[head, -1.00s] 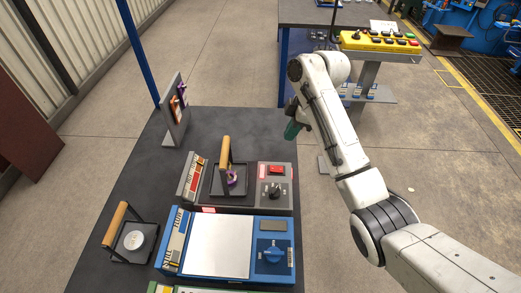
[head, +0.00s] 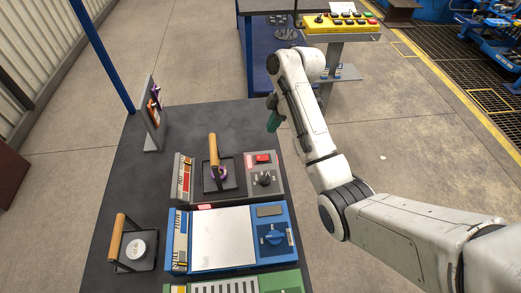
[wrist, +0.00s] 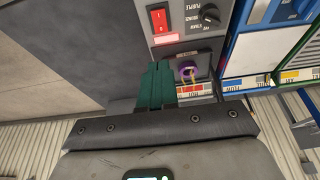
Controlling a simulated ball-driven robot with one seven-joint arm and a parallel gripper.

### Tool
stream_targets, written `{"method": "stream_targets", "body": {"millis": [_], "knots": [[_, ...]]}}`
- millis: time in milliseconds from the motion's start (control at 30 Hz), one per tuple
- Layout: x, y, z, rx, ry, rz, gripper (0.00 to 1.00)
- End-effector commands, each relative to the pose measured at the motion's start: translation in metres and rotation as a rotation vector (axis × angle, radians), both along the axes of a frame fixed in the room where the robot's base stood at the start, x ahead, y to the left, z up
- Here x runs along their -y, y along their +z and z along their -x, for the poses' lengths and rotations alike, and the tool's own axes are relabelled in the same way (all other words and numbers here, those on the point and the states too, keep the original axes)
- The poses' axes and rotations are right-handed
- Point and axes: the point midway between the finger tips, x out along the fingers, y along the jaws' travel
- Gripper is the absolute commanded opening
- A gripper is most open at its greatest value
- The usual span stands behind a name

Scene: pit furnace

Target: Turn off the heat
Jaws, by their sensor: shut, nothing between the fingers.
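A grey unit (head: 278,190) on the dark table has a red rocker switch (head: 262,158) and a black knob (head: 264,179); a small red panel glows on its front. Below it in the head view is a blue unit (head: 285,262) with a pale flat plate (head: 222,238) and a blue knob (head: 272,237). A green unit (head: 282,282) shows partly at the bottom edge. My gripper (head: 272,121), with green fingers, hangs beyond the grey unit, apart from it. In the wrist view my gripper (wrist: 156,68) is shut and empty; the switch (wrist: 159,18) and knob (wrist: 210,15) show past its tips.
Another handled tray (head: 125,266) with a silver round piece stands at left. An upright rack (head: 153,138) is at the table's back. A yellow control box (head: 340,24) stands beyond my arm.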

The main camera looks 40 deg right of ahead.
Motion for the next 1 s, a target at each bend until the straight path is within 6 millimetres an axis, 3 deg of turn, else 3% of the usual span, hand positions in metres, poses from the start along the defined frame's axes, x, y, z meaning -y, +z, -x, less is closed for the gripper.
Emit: {"method": "stream_targets", "body": {"millis": [600, 800, 1000], "knots": [[-0.027, -0.105, -0.017, -0.004, 0.0, 0.0, 0.0], [-0.029, -0.121, -0.019, -0.001, 0.0, 0.0, 0.0], [-0.029, -0.124, -0.019, -0.001, 0.001, 0.0, 0.0]]}}
